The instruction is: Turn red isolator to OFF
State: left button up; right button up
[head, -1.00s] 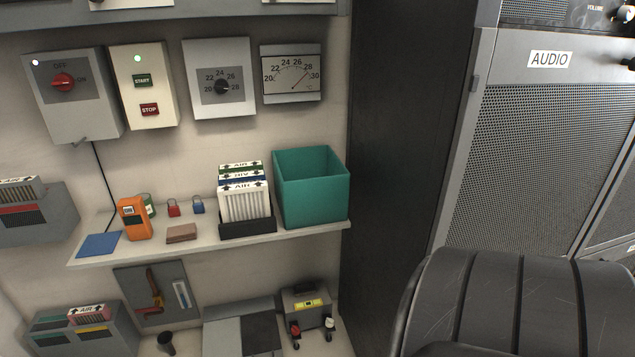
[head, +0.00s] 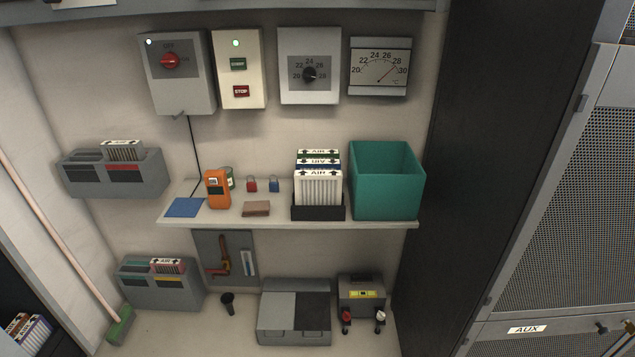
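The red isolator knob (head: 170,61) sits on a grey wall box (head: 181,92) at the upper left of the head view. The word OFF is printed above the knob and ON to its right, though ON is hard to read now. The knob's handle looks roughly sideways, towards ON. A white lamp is lit at the box's upper left corner. Neither of my grippers shows in the head view now.
Right of the isolator hang a START/STOP box (head: 239,70), a dial box (head: 309,66) and a meter (head: 379,67). Below, a shelf (head: 280,231) holds an orange meter (head: 217,189), filters (head: 318,185) and a teal bin (head: 386,182). A dark cabinet side (head: 470,150) stands right.

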aim_at(169, 60)
jog(key=i, duration=0.8)
jog(key=u, duration=2.9)
